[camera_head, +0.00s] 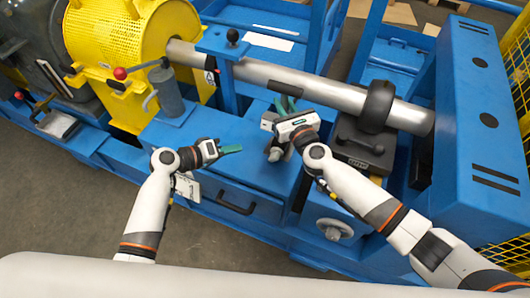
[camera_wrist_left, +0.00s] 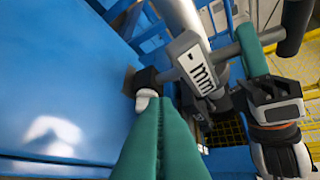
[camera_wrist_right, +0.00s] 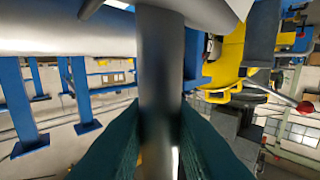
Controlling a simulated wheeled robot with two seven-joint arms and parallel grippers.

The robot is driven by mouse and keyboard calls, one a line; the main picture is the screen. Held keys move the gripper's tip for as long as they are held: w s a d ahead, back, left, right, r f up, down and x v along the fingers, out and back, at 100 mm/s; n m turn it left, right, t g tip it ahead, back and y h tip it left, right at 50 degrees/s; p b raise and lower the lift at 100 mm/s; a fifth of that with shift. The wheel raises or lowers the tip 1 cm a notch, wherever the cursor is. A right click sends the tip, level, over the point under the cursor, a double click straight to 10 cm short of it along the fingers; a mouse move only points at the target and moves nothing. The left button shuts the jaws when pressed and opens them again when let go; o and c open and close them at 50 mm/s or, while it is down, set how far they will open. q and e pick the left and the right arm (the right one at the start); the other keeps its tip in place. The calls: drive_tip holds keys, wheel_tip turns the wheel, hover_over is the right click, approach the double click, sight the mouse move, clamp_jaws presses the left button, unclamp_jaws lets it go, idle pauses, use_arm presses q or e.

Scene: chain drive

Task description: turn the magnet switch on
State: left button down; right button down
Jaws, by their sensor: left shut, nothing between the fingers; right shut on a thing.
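My right gripper (camera_head: 288,104) is shut on a dark grey rod (camera_wrist_right: 161,80), which runs between its teal fingers in the right wrist view. Below it, a small grey device (camera_head: 277,152) is at the blue housing's top. In the left wrist view this device shows a pale label marked "mm" (camera_wrist_left: 202,72), with a black-and-white knob-like part (camera_wrist_left: 146,90) at its left. I cannot tell which part is the magnet switch. My left gripper (camera_head: 236,149) is shut and empty, its teal fingers pointing at the device, apparently a short way off. My right gripper also shows in the left wrist view (camera_wrist_left: 250,50).
A blue machine housing (camera_head: 220,172) lies beneath both grippers. A long steel shaft (camera_head: 305,84) with a black collar (camera_head: 377,105) runs behind them. A yellow perforated guard (camera_head: 110,45) and a red-knobbed lever (camera_head: 121,73) stand at left. A handwheel (camera_head: 335,229) is at the front.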

use_arm(q)
drive_tip(key=a+m+g, duration=0.1)
approach(276, 153)
drive_tip(key=w, duration=0.1)
drive_tip(key=w+d, duration=0.1)
drive_tip(key=w, duration=0.2)
drive_tip(key=shift+w+d+f, duration=0.3)
drive_tip(key=shift+w+d, duration=0.05)
drive_tip(key=shift+s+d+f, duration=0.4)
drive_tip(key=shift+d+f, duration=0.35)
drive_tip(key=shift+d, duration=0.05)
drive_tip(key=shift+s+d+f, duration=0.15)
drive_tip(key=shift+d+f, duration=0.25)
drive_tip(key=shift+d, duration=0.05)
drive_tip(key=shift+s+d+r+m+y, duration=0.1)
drive_tip(key=shift+d+r+m+y, duration=0.15)
drive_tip(key=shift+m+y, duration=0.45)
